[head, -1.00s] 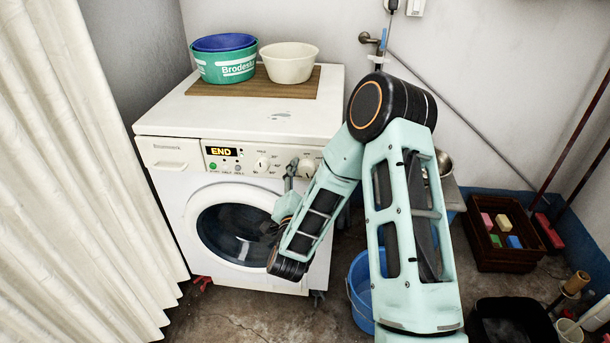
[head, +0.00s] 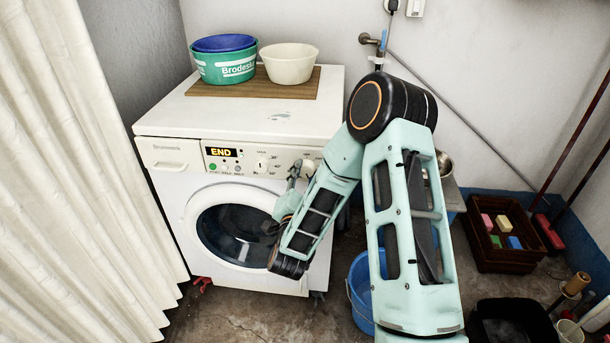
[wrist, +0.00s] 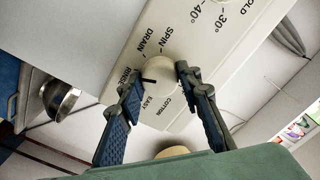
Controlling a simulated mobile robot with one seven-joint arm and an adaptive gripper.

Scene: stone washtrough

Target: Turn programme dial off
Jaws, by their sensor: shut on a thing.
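The programme dial (wrist: 157,77) is a round cream knob on the washing machine's panel, with labels such as SPIN, DRAIN, RINSE, EASY and COTTON around it. In the wrist view its dark mark points left, near RINSE and EASY. My gripper (wrist: 159,71) is shut on the dial, one finger on each side. In the head view my gripper (head: 297,171) is at the right part of the panel, and the dial (head: 309,165) is partly hidden behind it and my arm. The washing machine (head: 165,165) is white, and its display (head: 222,152) reads END.
A second dial (head: 262,165) sits left of the programme dial. Tubs (head: 225,67) and a cream bowl (head: 289,66) stand on a board on the machine. A blue bucket (head: 357,290) is on the floor at right; a curtain (head: 80,190) hangs at left.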

